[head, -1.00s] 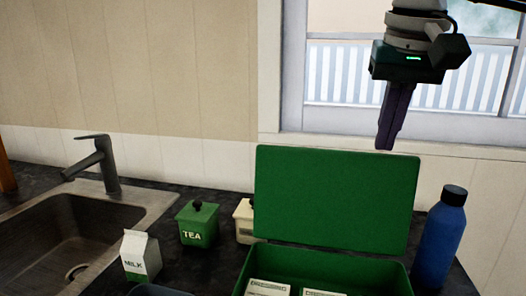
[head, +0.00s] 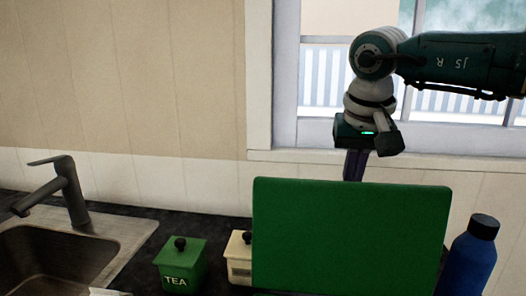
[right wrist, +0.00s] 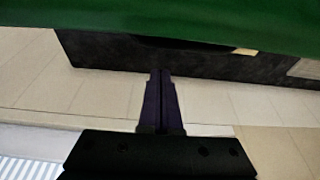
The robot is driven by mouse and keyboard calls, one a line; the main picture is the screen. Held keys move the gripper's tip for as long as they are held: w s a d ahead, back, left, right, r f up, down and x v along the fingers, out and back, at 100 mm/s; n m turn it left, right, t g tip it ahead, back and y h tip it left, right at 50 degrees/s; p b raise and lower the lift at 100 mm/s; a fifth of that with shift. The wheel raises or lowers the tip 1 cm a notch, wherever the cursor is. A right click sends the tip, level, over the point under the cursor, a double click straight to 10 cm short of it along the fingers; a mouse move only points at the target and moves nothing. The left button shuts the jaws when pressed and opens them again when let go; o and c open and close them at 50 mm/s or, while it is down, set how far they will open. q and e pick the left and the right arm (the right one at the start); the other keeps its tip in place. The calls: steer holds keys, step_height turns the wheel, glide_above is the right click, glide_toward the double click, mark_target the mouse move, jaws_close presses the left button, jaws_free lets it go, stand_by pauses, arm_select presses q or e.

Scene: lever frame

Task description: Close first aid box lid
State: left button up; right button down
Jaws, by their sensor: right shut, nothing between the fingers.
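The green lid (head: 350,235) of the first aid box stands open and raised at the bottom right of the head view. The box body is out of view below the frame. My right gripper (head: 354,167) points down behind the lid, and the lid's top edge hides its fingertips. In the right wrist view the shut, empty purple fingers (right wrist: 160,76) point toward the green lid (right wrist: 160,18), which spans the top. I cannot tell whether they touch it. My left gripper is not in view.
A blue bottle (head: 467,258) stands right of the lid. A green tea canister (head: 181,265) and a cream canister (head: 239,260) stand to its left, with the sink (head: 55,255) and faucet (head: 64,190) farther left. The wall and window (head: 320,95) are behind.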

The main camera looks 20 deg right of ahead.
mark_target(356, 188)
steer(key=s+p, duration=0.1)
steer(key=s+a+p, duration=0.1)
steer(key=s+p, duration=0.1)
steer(key=shift+a+r, duration=0.3)
steer(key=shift+a, duration=0.05)
stand_by(0.3)
